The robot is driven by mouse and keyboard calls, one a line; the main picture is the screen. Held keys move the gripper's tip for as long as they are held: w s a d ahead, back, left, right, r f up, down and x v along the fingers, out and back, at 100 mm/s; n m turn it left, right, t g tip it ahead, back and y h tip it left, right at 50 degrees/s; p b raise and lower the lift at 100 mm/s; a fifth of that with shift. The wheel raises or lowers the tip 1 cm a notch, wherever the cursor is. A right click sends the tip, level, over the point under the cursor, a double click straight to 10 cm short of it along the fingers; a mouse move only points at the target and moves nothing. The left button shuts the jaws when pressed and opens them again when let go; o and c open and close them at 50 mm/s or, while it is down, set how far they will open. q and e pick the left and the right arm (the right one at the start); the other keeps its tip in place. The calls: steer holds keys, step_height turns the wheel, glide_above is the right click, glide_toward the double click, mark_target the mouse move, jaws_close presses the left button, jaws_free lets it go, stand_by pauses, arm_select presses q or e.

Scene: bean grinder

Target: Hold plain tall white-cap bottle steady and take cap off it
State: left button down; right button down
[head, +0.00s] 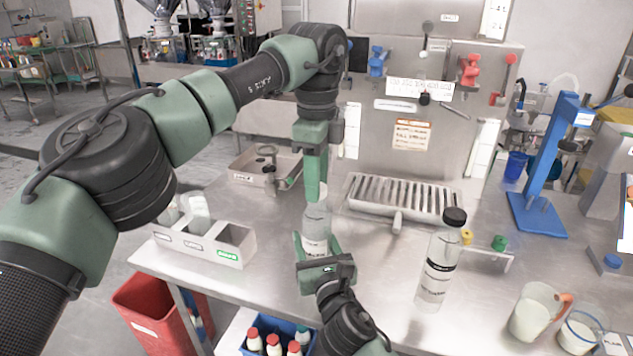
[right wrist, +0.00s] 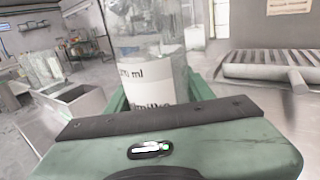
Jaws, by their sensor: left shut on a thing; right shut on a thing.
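The plain tall bottle (head: 316,222) is clear with a pale label and stands upright at the middle of the steel table. My left gripper (head: 316,188) points straight down over its top and is shut on the white cap, which its fingers mostly hide. My right gripper (head: 318,246) comes from the front and is shut around the lower body of the bottle. In the right wrist view the bottle (right wrist: 150,50) stands between the fingers of my right gripper (right wrist: 160,95). Its top is out of that view. I cannot tell whether the cap is loose.
Another clear bottle with a black cap (head: 440,260) stands to the right. A three-part metal bin (head: 207,243) is at the left, and a slotted metal tray (head: 405,195) behind. Jugs (head: 533,312) stand at the front right. Bare table lies between the bottles.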

arm_select(q)
steer(key=shift+r, duration=0.9)
steer(key=shift+r, duration=2)
arm_select(e)
steer(key=shift+c, duration=2.4)
jaws_free()
